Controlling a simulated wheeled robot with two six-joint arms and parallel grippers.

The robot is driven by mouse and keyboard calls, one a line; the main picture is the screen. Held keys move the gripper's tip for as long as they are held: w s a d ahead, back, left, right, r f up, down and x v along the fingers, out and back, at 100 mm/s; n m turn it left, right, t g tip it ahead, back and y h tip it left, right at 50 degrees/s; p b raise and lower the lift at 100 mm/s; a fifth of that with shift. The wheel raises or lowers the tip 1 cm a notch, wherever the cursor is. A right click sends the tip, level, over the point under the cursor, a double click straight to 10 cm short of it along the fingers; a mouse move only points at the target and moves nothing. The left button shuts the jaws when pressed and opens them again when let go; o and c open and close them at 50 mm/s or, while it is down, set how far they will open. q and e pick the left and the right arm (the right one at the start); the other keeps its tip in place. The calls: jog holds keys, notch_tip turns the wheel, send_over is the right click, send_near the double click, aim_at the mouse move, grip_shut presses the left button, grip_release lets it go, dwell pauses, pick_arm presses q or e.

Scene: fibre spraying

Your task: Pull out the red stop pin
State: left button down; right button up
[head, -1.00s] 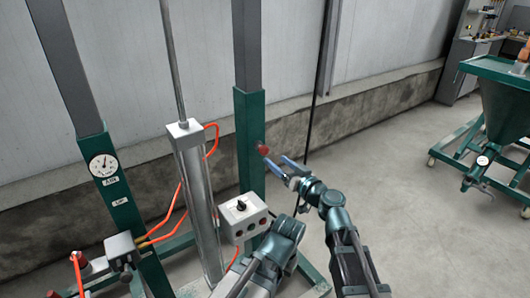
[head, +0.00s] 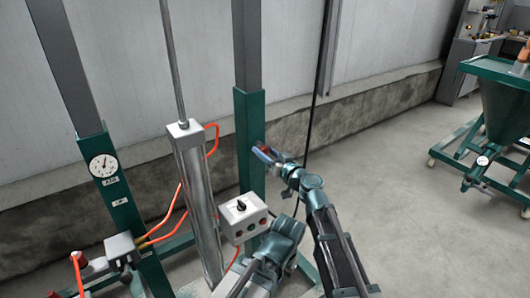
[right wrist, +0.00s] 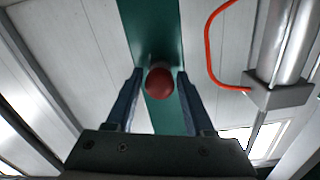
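The red stop pin (head: 264,149) sticks out of the green sleeve (head: 249,125) of the right-hand post. In the right wrist view its round red knob (right wrist: 159,81) is centred in front of the green post. My right gripper (head: 266,153) is at the pin. Its fingers (right wrist: 159,76) stand on either side of the knob, with a small gap showing on each side, so it is open around the knob. In the head view the fingers partly cover the pin.
A grey control box (head: 242,218) and a metal cylinder (head: 197,195) with orange hoses stand left of the pin. A dark cable (head: 312,120) hangs behind my right gripper. A green hopper cart (head: 500,105) stands far right. The floor between is clear.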

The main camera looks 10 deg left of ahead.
grip_shut()
dwell(1.1)
